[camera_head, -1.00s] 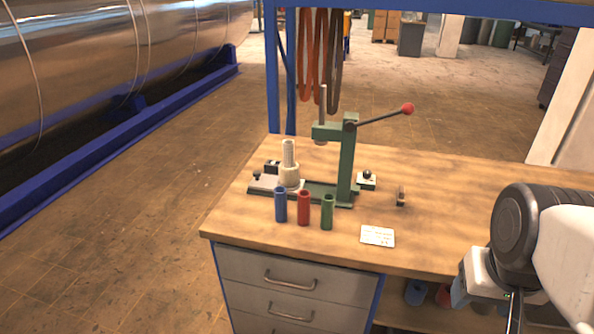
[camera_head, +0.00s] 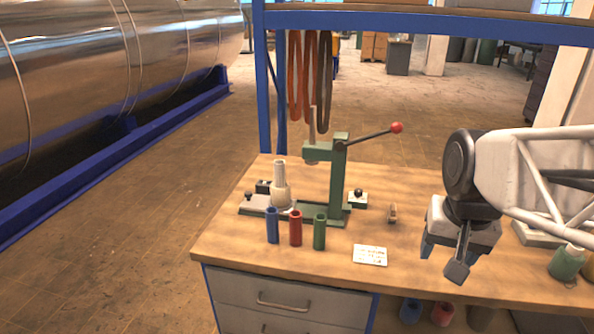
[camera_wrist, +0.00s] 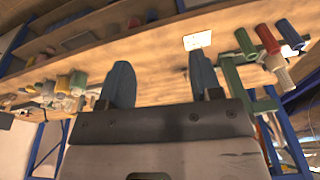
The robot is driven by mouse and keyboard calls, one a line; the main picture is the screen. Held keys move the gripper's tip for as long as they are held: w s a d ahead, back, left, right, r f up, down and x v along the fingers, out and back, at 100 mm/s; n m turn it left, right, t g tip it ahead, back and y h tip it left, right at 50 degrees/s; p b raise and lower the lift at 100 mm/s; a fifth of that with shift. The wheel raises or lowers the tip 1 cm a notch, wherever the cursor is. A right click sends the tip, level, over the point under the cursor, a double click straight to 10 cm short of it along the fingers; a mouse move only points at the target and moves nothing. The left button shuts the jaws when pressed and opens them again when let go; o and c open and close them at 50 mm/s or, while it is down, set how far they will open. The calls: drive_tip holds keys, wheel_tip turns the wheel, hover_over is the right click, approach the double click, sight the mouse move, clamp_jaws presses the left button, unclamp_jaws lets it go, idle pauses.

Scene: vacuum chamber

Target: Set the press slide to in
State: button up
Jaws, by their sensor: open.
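The green press (camera_head: 338,175) stands on the workbench, its lever with a red knob pointing right. Its slide (camera_head: 258,200) lies at the left of the press base and has a small black knob at its left end. A cream stepped part (camera_head: 280,190) stands upright on the slide, left of the press ram (camera_head: 311,130), not under it. My gripper (camera_head: 442,262) is open and empty near the bench's front edge, well right of the press. Its two fingers show in the wrist view (camera_wrist: 161,84), with the press frame (camera_wrist: 235,80) at the right.
Blue (camera_head: 272,225), red (camera_head: 295,228) and green (camera_head: 319,231) tubes stand in front of the press. A white card (camera_head: 370,255) lies between them and my gripper. A small brown piece (camera_head: 392,213) lies behind it. A blue post (camera_head: 264,90) rises behind the bench.

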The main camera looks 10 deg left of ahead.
drive_tip(key=w+a+r+m+g, duration=0.1)
drive_tip(key=w+a, duration=0.3)
drive_tip(key=w, duration=0.3)
drive_tip(key=w+a+r+m, duration=0.1)
drive_tip(key=w+a, duration=0.4)
drive_tip(key=w, duration=0.3)
drive_tip(key=m+g, duration=0.1)
drive_tip(key=m, duration=0.5)
approach(248, 193)
drive_tip(key=shift+d+f, duration=0.4)
drive_tip(key=shift+f, duration=0.1)
drive_tip(key=shift+w+a+f, duration=0.2)
drive_tip(key=shift+w+a, duration=0.05)
drive_tip(key=shift+a, duration=0.25)
drive_tip(key=shift+f, duration=3.9)
